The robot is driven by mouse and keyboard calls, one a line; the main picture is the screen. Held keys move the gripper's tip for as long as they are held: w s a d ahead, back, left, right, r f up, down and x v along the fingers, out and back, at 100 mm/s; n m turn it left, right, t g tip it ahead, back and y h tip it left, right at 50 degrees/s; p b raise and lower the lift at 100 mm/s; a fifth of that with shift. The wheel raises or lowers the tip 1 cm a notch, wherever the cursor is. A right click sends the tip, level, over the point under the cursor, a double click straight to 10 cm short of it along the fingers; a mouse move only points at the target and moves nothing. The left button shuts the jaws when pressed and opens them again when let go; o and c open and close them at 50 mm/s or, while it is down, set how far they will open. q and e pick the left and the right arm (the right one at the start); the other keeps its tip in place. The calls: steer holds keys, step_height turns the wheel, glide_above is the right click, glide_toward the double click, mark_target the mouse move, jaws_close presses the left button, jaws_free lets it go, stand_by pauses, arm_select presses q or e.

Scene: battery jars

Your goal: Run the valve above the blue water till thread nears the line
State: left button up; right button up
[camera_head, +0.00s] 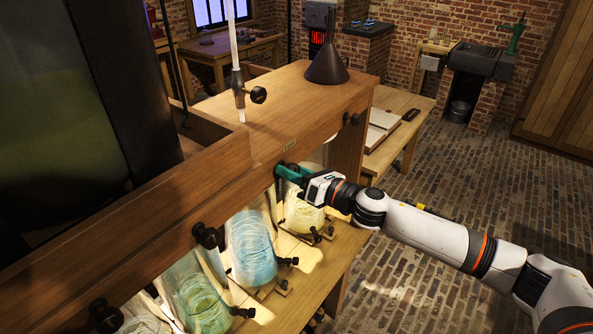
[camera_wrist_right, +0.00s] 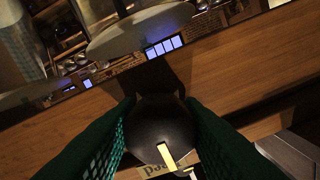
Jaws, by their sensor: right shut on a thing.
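The blue water stands in a glass jar (camera_head: 252,248) under the wooden bench beam, between a yellow jar (camera_head: 303,214) and a green jar (camera_head: 198,302). My right gripper (camera_head: 283,170) is shut on a dark valve knob (camera_wrist_right: 160,122) on the beam's front, above and right of the blue water in the head view. In the right wrist view the round knob sits between both green fingers and bears a pale yellow mark. I cannot make out the thread or the line. My left gripper is not in view.
Other black knobs (camera_head: 207,236) stick out along the beam (camera_head: 240,180), with small black fittings below by the jars. A dark funnel (camera_head: 327,66) and a clamped glass tube (camera_head: 238,85) stand above the bench. The brick floor (camera_head: 430,265) at right is clear.

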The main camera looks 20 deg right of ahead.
steer(key=o, duration=1.1)
steer(key=shift+o, duration=0.2)
steer(key=b+v, duration=0.1)
steer(key=v, duration=0.4)
